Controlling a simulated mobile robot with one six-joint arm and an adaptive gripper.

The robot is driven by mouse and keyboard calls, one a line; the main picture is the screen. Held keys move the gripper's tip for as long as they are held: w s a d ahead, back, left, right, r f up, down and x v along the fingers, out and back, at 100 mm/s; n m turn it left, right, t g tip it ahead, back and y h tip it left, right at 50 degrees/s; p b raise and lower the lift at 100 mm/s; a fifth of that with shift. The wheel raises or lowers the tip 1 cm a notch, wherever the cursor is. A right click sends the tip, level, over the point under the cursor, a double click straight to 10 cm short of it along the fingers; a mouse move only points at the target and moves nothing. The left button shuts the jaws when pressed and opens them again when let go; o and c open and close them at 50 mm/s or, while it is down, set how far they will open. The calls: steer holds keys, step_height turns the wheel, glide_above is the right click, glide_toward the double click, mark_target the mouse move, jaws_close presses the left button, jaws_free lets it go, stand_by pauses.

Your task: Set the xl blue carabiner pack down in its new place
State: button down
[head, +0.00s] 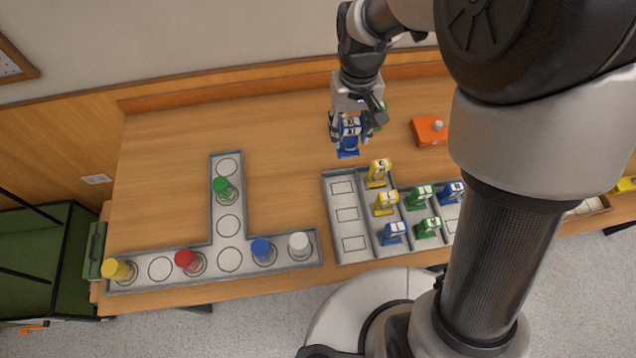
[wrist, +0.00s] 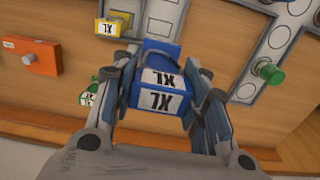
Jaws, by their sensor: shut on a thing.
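My gripper (head: 348,132) is shut on the blue XL carabiner pack (head: 348,147), holding it over the wooden table behind the grey slotted tray (head: 331,215). In the wrist view the pack (wrist: 158,78) sits between both fingers (wrist: 168,95), its XL labels showing. The tray's left column has three empty outlined slots. Yellow (head: 378,172), green (head: 418,196) and blue (head: 452,192) packs stand in its other columns. A green XL pack (wrist: 90,93) shows beside the gripper in the wrist view, as does a yellow XL pack (wrist: 113,24).
An orange box (head: 428,131) with a pale knob lies right of the gripper. A T-shaped grey tray (head: 216,180) at left holds green, yellow, red, blue and white round items. My arm hides the right part of the slotted tray.

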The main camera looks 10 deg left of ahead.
step_height(320, 180, down, 20)
steer(key=b, duration=0.5)
steer(key=shift+d+r+b, duration=0.1)
steer(key=shift+r+b, duration=0.05)
steer(key=shift+b, duration=0.25)
steer(key=shift+f, duration=0.25)
steer(key=c, duration=0.9)
jaws_free()
steer(key=shift+r, duration=0.1)
steer(key=shift+c, duration=0.2)
